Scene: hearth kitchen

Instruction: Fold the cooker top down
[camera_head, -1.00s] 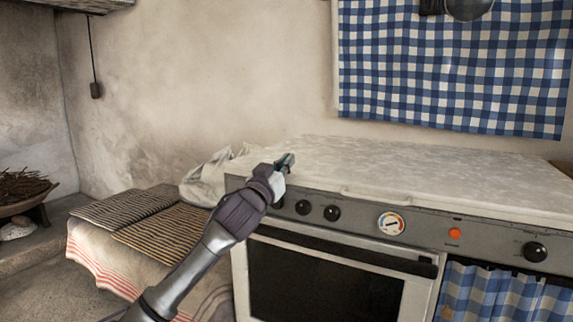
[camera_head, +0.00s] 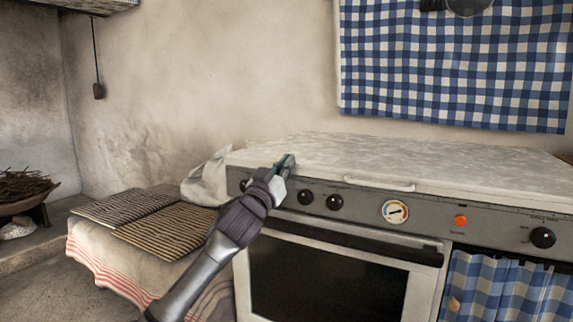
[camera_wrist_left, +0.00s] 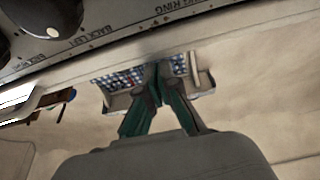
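The cooker top (camera_head: 400,158) is a pale, mottled, flat lid. It lies down over the cooker, with a thin white handle (camera_head: 380,184) along its front edge. The cooker's grey front panel (camera_head: 350,203) runs beneath it. My left gripper (camera_head: 288,161) is at the front edge of the top, near its left part and above the panel's left knobs. In the left wrist view, its teal fingers (camera_wrist_left: 160,72) come together at the tips, with nothing clearly between them. Whether the fingers touch the top cannot be told. My right gripper is not in view.
A bench with a striped cloth (camera_head: 95,258) and dark ribbed mats (camera_head: 170,232) stands left of the cooker. A crumpled white cloth (camera_head: 207,180) lies by the cooker's left end. A checked curtain (camera_head: 450,70) hangs on the wall behind.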

